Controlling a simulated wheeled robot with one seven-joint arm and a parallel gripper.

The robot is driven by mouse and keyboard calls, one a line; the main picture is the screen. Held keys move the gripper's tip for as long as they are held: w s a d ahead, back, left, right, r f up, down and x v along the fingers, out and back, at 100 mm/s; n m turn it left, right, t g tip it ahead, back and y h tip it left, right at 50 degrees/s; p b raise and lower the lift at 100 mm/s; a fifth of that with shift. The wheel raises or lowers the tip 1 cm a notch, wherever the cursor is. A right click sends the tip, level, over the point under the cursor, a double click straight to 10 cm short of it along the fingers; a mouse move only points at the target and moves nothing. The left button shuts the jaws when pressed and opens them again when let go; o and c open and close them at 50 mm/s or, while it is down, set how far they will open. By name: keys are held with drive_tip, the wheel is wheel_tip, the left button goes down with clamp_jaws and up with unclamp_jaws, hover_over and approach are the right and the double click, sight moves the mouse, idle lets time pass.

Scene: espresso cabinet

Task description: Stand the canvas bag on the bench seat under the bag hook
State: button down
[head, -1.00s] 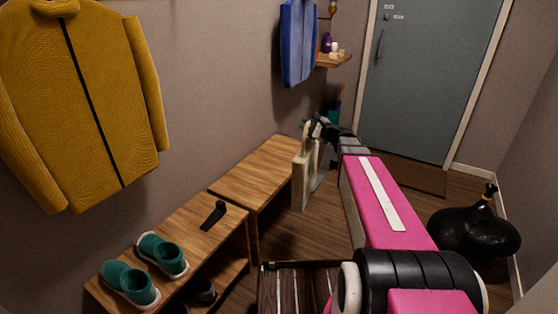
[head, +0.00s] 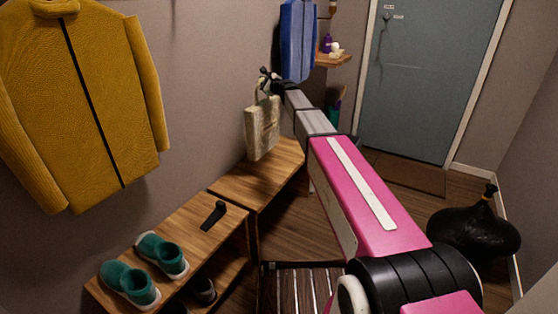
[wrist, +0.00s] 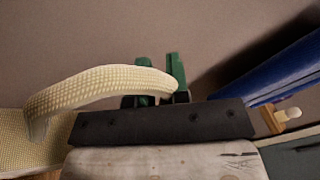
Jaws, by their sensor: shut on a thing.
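My gripper (head: 268,82) is shut on the handle of the cream canvas bag (head: 262,130). The bag hangs below it, roughly upright, in front of the wall and over the rear part of the wooden bench seat (head: 250,187). I cannot tell whether its bottom touches the seat. In the wrist view, the woven bag handle (wrist: 95,88) arches to the green fingers of my gripper (wrist: 160,88). Part of the bag's body (wrist: 28,140) shows at the left edge. I cannot make out the bag hook.
Teal shoes (head: 145,268) and a black object (head: 213,215) are on the nearer bench section. A blue garment (head: 298,40) hangs just right of my gripper, beside a small wall shelf (head: 333,60). A mustard jacket (head: 85,100) hangs left. A black sack (head: 475,225) stands right.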

drive_tip(key=shift+w+a+r, duration=0.25)
drive_tip(key=shift+w+a, duration=0.05)
drive_tip(key=shift+w, duration=0.25)
drive_tip(key=w+d+f, duration=0.7)
drive_tip(key=d+f, duration=0.1)
drive_tip(key=f, duration=0.3)
drive_tip(key=shift+d, duration=0.35)
drive_tip(key=c, duration=1.1)
unclamp_jaws()
drive_tip(key=shift+r, duration=0.1)
